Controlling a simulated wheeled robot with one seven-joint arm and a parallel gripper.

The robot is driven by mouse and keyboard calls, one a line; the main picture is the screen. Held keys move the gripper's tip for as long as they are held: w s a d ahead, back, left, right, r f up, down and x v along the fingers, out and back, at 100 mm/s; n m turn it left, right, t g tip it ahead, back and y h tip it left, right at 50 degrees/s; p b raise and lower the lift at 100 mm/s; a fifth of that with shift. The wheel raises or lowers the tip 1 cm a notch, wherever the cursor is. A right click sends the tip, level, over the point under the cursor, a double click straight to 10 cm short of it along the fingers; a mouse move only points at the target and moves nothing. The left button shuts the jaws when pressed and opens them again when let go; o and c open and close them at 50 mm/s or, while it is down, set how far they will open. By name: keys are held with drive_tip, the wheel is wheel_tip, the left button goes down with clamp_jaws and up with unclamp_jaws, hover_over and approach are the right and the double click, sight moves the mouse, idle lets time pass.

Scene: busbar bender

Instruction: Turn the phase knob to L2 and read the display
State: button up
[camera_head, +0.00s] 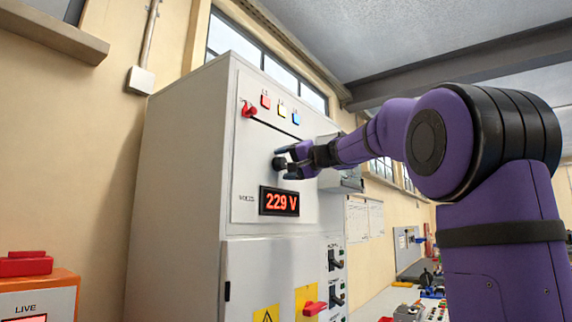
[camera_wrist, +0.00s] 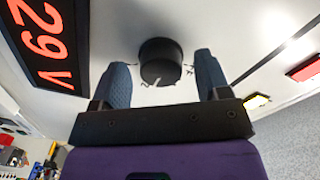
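The phase knob (camera_head: 279,163) is a black round knob on the grey cabinet's front panel, partly hidden by my gripper (camera_head: 287,158). In the wrist view the knob (camera_wrist: 160,60) stands between the tips of my gripper (camera_wrist: 163,75), with a gap on each side. The fingers are apart and not closed on it. A pale mark shows on the knob's edge, but the small labels around it are too small to read. The display (camera_head: 279,201) below the knob reads 229 V in red digits; it also shows partly in the wrist view (camera_wrist: 48,42).
Red (camera_head: 265,101), yellow (camera_head: 282,111) and blue (camera_head: 296,118) square indicators sit above the knob. An orange box (camera_head: 40,295) stands at left.

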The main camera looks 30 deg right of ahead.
drive_tip(key=v, duration=1)
drive_tip(key=shift+s, duration=0.4)
drive_tip(key=shift+d, duration=0.15)
drive_tip(key=s+a+f+n+g, duration=0.1)
drive_tip(key=s+a+f+g, duration=0.3)
drive_tip(key=a+f, duration=0.45)
drive_tip(key=s+a+f+n+g, duration=0.25)
drive_tip(key=s+a+f, duration=0.3)
drive_tip(key=f, duration=0.55)
drive_tip(key=s+a+f+n+g+h, duration=0.2)
drive_tip(key=s+f+h, duration=0.1)
drive_tip(key=s+f, duration=0.4)
drive_tip(key=s+a+f+n+g+h, duration=0.1)
drive_tip(key=s+a+f+g+h, duration=0.2)
drive_tip(key=s+f, duration=0.4)
wheel_tip(320, 180, down, 7)
drive_tip(key=shift+s+r+n, duration=0.15)
drive_tip(key=shift+s+n, duration=0.1)
drive_tip(key=shift+n, duration=0.1)
drive_tip(key=shift+a, duration=0.1)
idle(1.1)
